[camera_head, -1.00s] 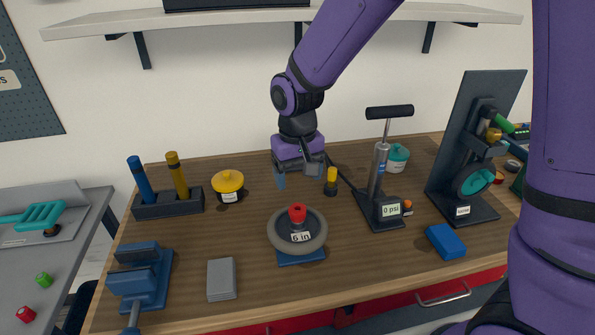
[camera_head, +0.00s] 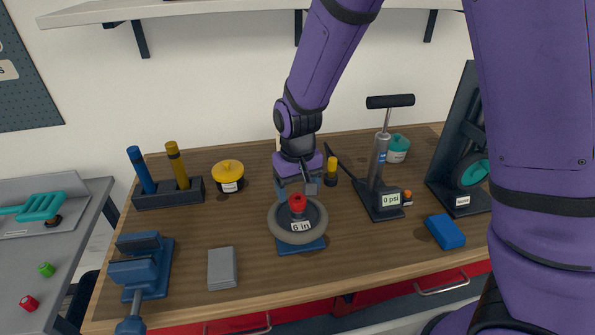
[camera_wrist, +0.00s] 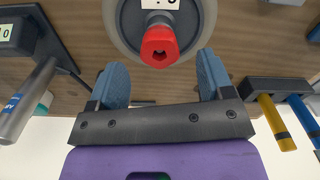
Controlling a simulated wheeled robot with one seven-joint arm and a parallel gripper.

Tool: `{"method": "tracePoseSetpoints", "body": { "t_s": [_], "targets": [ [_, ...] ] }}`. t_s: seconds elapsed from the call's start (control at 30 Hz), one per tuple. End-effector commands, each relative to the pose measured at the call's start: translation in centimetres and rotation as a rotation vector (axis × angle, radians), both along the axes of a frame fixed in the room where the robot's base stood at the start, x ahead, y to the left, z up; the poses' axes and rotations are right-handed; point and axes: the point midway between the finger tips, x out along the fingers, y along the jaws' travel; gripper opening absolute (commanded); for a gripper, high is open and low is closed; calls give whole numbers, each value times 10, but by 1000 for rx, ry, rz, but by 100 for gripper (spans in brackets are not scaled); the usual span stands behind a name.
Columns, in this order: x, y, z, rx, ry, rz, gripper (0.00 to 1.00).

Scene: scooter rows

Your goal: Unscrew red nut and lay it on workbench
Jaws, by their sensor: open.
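The red nut (camera_head: 297,202) sits on top of the hub at the middle of a small grey wheel (camera_head: 284,232), which bears a "6 in" label and rests on a blue base (camera_head: 301,247) on the workbench (camera_head: 190,235). In the wrist view the red nut (camera_wrist: 160,46) shows a dark hole in its end. My gripper (camera_wrist: 161,78) is open and empty, its two blue fingers apart, with the nut beyond and between the fingertips. In the head view my gripper (camera_head: 297,190) is just behind and above the nut. I cannot tell any contact.
A pump (camera_head: 381,175) reading "0 psi" stands right of the wheel, with a small black and yellow bottle (camera_head: 331,172) behind. A blue block (camera_head: 445,231), a grey pad (camera_head: 222,268), a blue vise (camera_head: 140,270) and a yellow pot (camera_head: 228,176) surround it. Bare wood lies left of the wheel.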

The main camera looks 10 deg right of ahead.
Motion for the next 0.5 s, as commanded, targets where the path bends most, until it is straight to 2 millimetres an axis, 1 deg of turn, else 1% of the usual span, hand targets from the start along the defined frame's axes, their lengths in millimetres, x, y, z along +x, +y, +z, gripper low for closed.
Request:
{"method": "tracePoseSetpoints", "body": {
  "t_s": [0.03,0.1,0.2,0.3,0.5],
  "targets": [
    [0,-1,-8,-3,2,0,74],
    [0,-1,-17,-3,2,0,74],
    [0,0,-27,-1,2,0,74],
    [0,0,-33,-1,1,0,74],
    [0,0,-36,0,0,1,74]
  ]
}}
